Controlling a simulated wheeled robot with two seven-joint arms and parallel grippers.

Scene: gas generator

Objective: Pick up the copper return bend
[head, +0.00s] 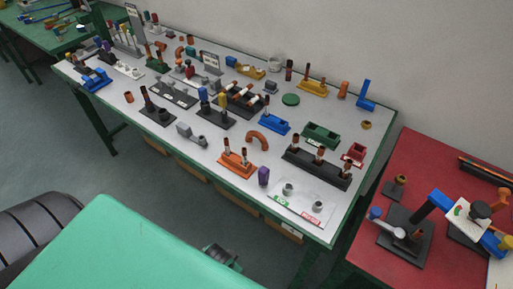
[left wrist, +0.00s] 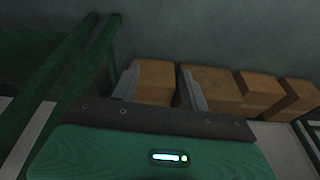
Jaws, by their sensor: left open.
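The copper return bend (head: 258,139) is a U-shaped brown-orange tube lying on the white table top (head: 222,138), behind the orange holder (head: 237,163). My left gripper (left wrist: 160,82) is open and empty in the left wrist view, its two grey fingers apart. In the head view, a dark grey part that looks like this gripper (head: 220,256) shows at the bottom, in front of the table's near edge and well away from the bend. The bend is not in the left wrist view. My right gripper is in neither view.
Near the bend are a blue block (head: 274,123), a green tray (head: 321,134) and a black holder with upright copper pieces (head: 316,169). Cardboard boxes (left wrist: 212,88) sit below the table. A red table (head: 410,170) with fixtures stands at right.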

